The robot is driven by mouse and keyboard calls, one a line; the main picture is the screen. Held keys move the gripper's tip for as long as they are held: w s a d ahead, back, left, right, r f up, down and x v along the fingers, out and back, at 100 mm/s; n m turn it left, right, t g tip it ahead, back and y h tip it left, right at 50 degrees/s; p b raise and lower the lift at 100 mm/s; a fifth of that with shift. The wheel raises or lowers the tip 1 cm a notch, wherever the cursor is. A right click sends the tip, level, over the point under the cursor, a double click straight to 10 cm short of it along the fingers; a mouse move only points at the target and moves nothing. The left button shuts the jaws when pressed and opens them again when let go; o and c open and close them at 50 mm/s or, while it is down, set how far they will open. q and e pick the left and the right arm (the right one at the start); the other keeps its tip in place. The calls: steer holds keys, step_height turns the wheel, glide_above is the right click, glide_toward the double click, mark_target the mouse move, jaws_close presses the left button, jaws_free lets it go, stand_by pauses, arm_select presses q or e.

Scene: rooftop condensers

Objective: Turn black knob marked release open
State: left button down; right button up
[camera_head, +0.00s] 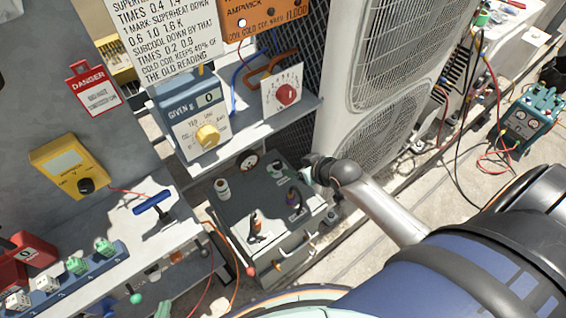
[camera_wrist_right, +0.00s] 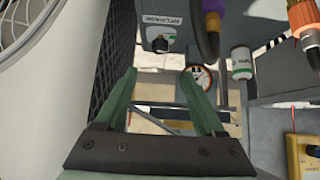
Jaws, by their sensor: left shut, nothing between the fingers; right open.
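In the head view the knob (camera_head: 276,169) is close to my right gripper (camera_head: 304,172). My right gripper also shows in the right wrist view (camera_wrist_right: 158,76), with its green fingers apart and nothing between them. There the knob appears just past the fingertips, roughly in line with the gap, and apart from them. My left gripper is not in view.
A shelf with a yellow-knobbed blue meter (camera_head: 195,120) overhangs behind. A large condenser (camera_head: 385,75) stands beside my right gripper.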

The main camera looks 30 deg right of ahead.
mark_target(278, 163)
steer(key=b+x, duration=0.2)
steer(key=x, duration=1)
steer(key=shift+w+f+b, duration=0.1)
steer(key=shift+f+b, duration=0.1)
steer(key=shift+b, duration=0.2)
steer(key=shift+c, duration=0.2)
jaws_close()
